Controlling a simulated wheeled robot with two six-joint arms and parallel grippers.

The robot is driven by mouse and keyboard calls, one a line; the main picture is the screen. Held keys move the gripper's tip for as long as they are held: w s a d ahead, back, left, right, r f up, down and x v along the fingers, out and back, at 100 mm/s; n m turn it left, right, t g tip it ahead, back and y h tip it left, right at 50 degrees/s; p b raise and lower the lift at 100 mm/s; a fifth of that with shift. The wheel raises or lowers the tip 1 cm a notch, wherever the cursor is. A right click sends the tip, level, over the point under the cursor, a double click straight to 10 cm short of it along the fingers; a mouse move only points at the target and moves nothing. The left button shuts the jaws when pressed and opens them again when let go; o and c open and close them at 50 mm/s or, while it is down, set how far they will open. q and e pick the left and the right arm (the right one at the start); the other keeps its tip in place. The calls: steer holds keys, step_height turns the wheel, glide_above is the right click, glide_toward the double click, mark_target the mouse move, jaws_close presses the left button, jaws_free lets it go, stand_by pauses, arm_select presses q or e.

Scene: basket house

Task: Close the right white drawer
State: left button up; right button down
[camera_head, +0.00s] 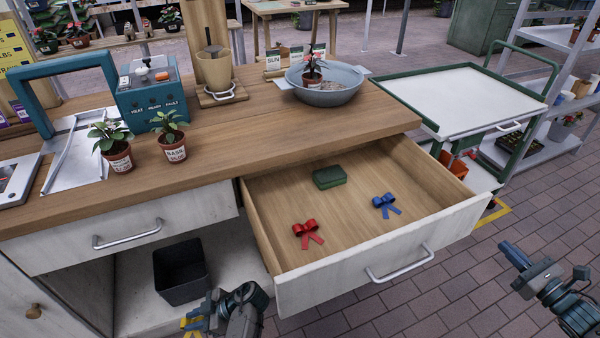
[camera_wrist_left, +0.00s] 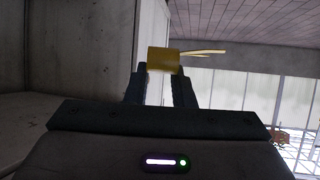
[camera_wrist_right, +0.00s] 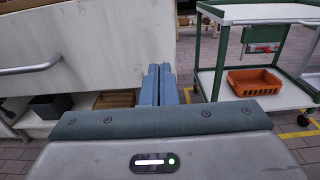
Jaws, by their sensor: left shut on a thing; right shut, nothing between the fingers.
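The right white drawer (camera_head: 370,262) is pulled out of the counter, its wooden inside showing. A green box (camera_head: 329,177), a red bow (camera_head: 308,234) and a blue bow (camera_head: 385,205) lie in it. Its metal handle (camera_head: 400,264) is on the front. My right gripper (camera_head: 515,256) is shut and empty, right of the drawer and apart from it. In the right wrist view its fingers (camera_wrist_right: 157,84) appear beside the white drawer front (camera_wrist_right: 95,45). My left gripper (camera_head: 196,320) is low at the counter front, shut on a yellow thing (camera_wrist_left: 163,60), mostly hidden in the head view.
The left drawer (camera_head: 130,232) is shut. A black bin (camera_head: 180,272) stands on the open shelf below. A green-framed white cart (camera_head: 465,95) stands close behind the drawer's right side. Potted plants, a basin (camera_head: 325,88) and a blue device are on the countertop. Paved floor is clear at front right.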

mark_target(475, 218)
steer(key=b+x, duration=0.5)
steer(key=x, duration=0.2)
steer(key=shift+w+f, duration=0.2)
steer(key=shift+w+a+r, duration=0.15)
steer(key=shift+w+a, duration=0.05)
steer(key=shift+w, duration=0.2)
